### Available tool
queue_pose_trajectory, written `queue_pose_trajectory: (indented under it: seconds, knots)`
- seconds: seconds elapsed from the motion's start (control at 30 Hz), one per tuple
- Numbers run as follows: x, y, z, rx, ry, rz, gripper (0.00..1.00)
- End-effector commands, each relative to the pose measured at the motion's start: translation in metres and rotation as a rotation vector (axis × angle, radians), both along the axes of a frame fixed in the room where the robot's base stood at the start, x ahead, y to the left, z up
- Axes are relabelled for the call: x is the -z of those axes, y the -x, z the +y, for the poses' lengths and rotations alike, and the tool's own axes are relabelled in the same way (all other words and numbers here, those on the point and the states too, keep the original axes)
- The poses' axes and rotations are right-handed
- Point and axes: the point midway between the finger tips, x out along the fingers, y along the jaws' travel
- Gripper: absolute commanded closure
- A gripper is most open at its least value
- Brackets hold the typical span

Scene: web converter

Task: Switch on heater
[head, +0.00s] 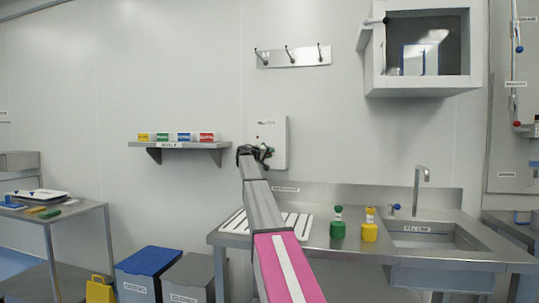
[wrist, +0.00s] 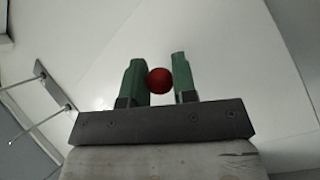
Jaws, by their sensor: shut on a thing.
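A white box-shaped unit (head: 276,131) is fixed to the wall above the left end of the counter; it looks like the heater, but its small label is too blurred to read. My gripper (head: 264,153) is at the lower left of this unit and hides part of it. In the wrist view my gripper (wrist: 160,72) has its two green fingers shut on a red round knob (wrist: 159,81). The pale surface behind the knob fills most of that view. The knob's mount is hidden, and I cannot tell which way it is turned.
A shelf (head: 180,145) with several small coloured boxes is on the wall to the left. A steel counter (head: 322,240) with a sink (head: 432,236) and green (head: 338,224) and yellow (head: 370,226) bottles is below. A hook rail (head: 293,56) is above.

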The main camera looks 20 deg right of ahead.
Motion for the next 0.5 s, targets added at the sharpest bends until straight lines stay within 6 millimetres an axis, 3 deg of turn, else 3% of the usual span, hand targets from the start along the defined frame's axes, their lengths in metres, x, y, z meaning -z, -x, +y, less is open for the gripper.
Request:
queue_pose_trajectory:
  seconds: [0.5]
  knots:
    - [-0.018,0.001,0.002,0.0,-0.181,0.264,0.98]
